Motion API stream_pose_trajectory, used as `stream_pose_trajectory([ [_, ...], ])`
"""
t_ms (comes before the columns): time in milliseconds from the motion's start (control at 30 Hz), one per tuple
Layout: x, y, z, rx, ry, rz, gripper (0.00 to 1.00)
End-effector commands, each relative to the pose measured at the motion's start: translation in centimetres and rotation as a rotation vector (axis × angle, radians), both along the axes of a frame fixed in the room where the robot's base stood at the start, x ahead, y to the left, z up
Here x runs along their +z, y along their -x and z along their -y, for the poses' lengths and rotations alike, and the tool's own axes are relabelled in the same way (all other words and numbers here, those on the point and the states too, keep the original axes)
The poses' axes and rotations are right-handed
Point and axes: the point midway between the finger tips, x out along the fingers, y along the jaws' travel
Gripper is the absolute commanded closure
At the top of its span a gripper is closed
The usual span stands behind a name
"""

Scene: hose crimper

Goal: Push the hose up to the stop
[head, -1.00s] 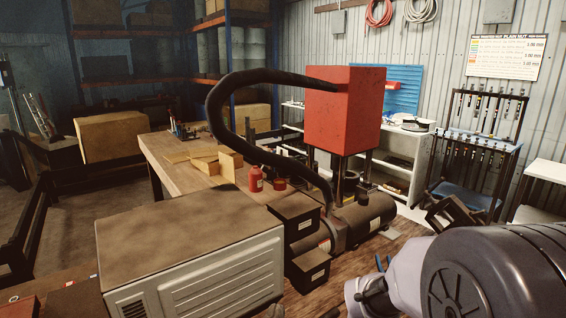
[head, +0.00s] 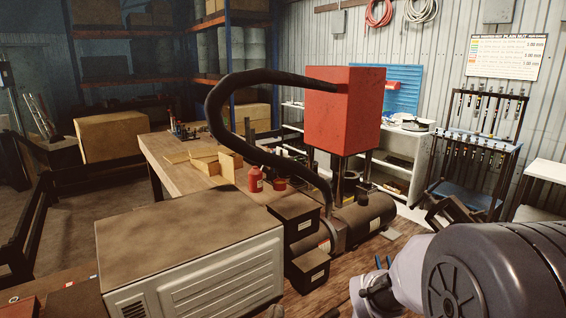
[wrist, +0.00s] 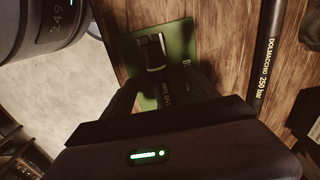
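The gripper body hides the near end of the hose. In the head view my arm is at the lower right, and the gripper and this hose are not clearly visible. Whether the hose touches a stop cannot be seen.
Another black hose (wrist: 265,50) lies on the wooden bench at right in the wrist view. The head view shows a red block-shaped machine (head: 343,110) with a thick black hose (head: 222,115), dark boxes (head: 296,216), and a large pale cabinet (head: 190,250) at front left.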

Motion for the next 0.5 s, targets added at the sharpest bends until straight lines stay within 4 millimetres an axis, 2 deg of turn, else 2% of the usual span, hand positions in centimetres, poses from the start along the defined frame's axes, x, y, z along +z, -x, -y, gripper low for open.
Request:
stream_pose_trajectory([
  [67,0.0,0.01,-0.01,0.0,0.0,0.0,0.16],
  [500,0.0,0.02,-0.01,0.0,0.0,0.0,0.16],
])
